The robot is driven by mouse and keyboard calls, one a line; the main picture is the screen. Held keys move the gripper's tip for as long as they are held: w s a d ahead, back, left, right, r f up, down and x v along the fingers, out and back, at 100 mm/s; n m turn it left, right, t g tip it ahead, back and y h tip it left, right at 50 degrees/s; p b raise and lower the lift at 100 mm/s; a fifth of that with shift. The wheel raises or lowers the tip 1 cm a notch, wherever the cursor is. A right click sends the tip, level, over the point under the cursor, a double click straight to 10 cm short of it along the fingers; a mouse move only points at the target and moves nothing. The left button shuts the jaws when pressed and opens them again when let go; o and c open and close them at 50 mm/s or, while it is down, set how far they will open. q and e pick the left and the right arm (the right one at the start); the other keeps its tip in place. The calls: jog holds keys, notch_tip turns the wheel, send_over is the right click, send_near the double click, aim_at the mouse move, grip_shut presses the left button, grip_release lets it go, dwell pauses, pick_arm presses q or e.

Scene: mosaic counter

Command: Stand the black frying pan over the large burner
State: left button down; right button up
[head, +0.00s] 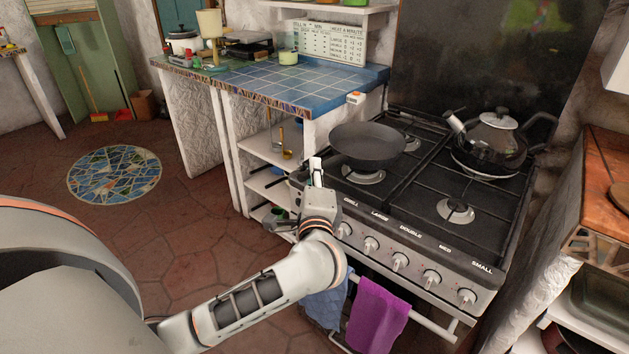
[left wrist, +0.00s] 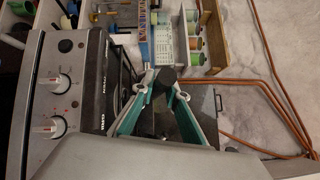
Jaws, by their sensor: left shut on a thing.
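The black frying pan (head: 366,143) is level above the left side of the stove in the head view, between the front-left burner (head: 364,177) and the back-left burner (head: 411,144). The front-left burner shows just below its near rim. I cannot tell whether the pan touches the grates, nor which burner is the large one. My left gripper (head: 316,172) is at the pan's near left side, shut on its handle, which is mostly hidden. In the left wrist view the fingers close around a dark rounded piece (left wrist: 168,76). My right gripper is not in view.
The front-right burner (head: 455,210) is free. Control knobs (head: 400,262) line the stove front. A blue tiled counter (head: 310,85) stands behind left. A purple towel (head: 376,314) hangs from the front rail.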

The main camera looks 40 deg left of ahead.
pick_arm(q)
jog(key=shift+f, duration=0.95)
jog(key=shift+f, duration=0.15)
jog(key=c, duration=2.3)
grip_release()
jog(key=shift+f, duration=0.25)
jog(key=shift+c, duration=0.2)
jog(key=o, duration=0.3)
jog(key=shift+r, duration=0.1)
